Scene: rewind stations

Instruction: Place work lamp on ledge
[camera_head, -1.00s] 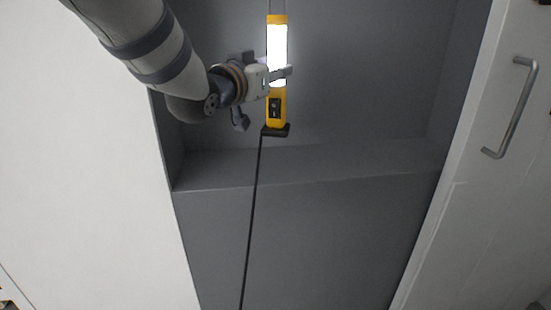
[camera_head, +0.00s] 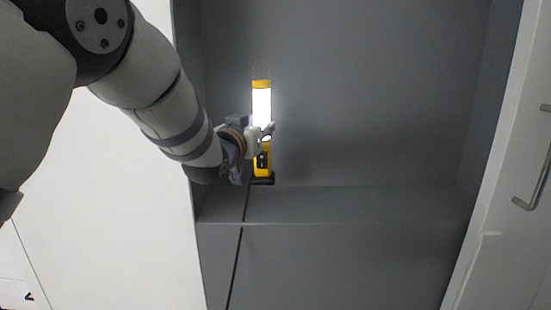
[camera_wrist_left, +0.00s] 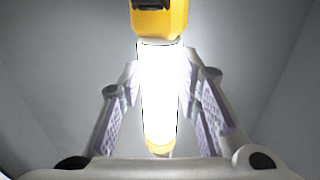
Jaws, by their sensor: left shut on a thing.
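The work lamp (camera_head: 262,104) is yellow with a bright white lit tube, a dark base and a wire loop on top. It stands upright at the left part of a grey recess. My left gripper (camera_head: 267,132) is shut on the lit tube; in the left wrist view the lamp (camera_wrist_left: 160,95) is between the two fingers. The ledge (camera_head: 340,204) is the grey floor of the recess. The lamp's base is at or just above its back part; I cannot tell whether they touch. My right gripper is not in view.
A black cord (camera_head: 237,255) hangs from the lamp over the ledge's front edge. A white panel (camera_head: 110,230) flanks the recess on the left. A white door with a metal handle (camera_head: 537,185) stands on the right. The ledge right of the lamp is bare.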

